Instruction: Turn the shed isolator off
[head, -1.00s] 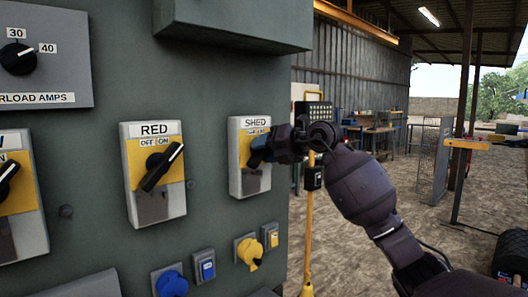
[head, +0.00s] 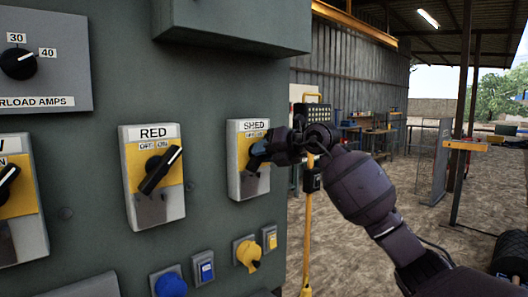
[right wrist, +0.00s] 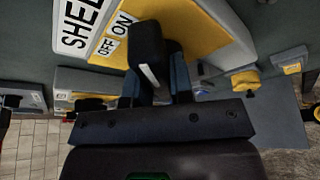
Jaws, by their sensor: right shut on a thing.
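The shed isolator (head: 236,183) is a white and yellow box labelled SHED, with OFF and ON marks, on the right part of the grey-green panel. My right gripper (head: 258,153) reaches it from the right and is shut on its dark rotary handle. In the right wrist view the handle (right wrist: 147,50), with a white line, stands between the fingers beside the OFF and ON marks. The fingers partly cover it, and I cannot tell for sure which mark it points to. My left gripper is not in view.
The RED isolator (head: 133,195) is to the left, its handle tilted toward ON. Below are a blue knob (head: 171,285), a yellow knob (head: 249,254) and small blue and yellow switches. A yellow post (head: 307,235) stands behind my right wrist. Open yard lies to the right.

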